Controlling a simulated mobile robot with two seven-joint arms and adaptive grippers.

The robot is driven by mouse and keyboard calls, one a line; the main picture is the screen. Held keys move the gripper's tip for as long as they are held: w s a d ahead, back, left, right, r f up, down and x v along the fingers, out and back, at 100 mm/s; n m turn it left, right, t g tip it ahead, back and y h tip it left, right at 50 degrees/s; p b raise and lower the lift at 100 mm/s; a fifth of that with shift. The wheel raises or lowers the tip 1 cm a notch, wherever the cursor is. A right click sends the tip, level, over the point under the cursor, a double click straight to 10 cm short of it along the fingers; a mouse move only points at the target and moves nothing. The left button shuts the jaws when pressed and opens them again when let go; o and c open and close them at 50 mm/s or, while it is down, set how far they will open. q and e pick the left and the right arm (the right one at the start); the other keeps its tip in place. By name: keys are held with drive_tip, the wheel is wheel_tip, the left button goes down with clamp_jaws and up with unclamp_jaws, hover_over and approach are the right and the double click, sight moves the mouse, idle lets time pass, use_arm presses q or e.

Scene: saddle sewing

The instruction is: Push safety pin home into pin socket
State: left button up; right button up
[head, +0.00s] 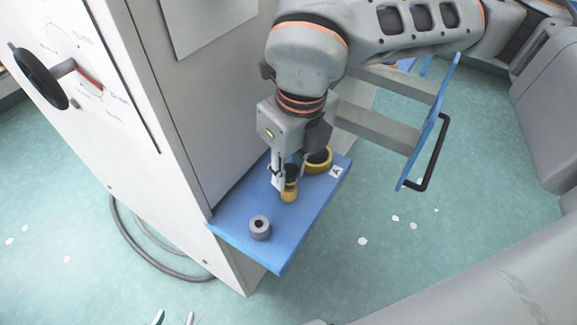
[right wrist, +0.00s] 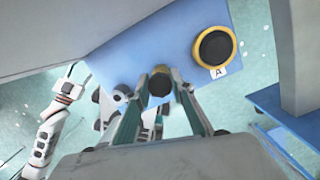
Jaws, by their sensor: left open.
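A small yellow piece with a dark top (head: 289,193), which looks like the safety pin, is upright over the blue shelf (head: 237,222). My right gripper (head: 288,178) points down with its fingers on both sides of this piece. In the right wrist view the right gripper (right wrist: 159,88) appears shut on its dark top (right wrist: 160,82). I cannot tell whether its lower end rests on the shelf or sits in something. A short grey cylinder with a dark hole (head: 260,228) stands apart, near the shelf's front. My left gripper (head: 174,318) is open and empty at the bottom edge.
A yellow ring with a black centre (head: 318,160) sits behind the pin, beside a label A (head: 336,172). The right wrist view also shows the ring (right wrist: 214,46). A white cabinet (head: 190,150) borders the shelf. A blue panel with a black handle (head: 428,150) stands right.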

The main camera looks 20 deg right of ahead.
drive_tip(key=o, duration=0.5)
drive_tip(key=shift+f, duration=0.1)
drive_tip(key=shift+s+d+r, duration=0.1)
drive_tip(key=shift+s+r, duration=0.15)
drive_tip(key=shift+r, duration=1.75)
drive_tip(key=shift+s+d+r, duration=0.1)
drive_tip(key=shift+s+r, duration=0.15)
drive_tip(key=shift+r, duration=1.75)
drive_tip(key=shift+s+d+r, duration=0.1)
drive_tip(key=shift+s+r, duration=0.15)
drive_tip(key=shift+r, duration=1.75)
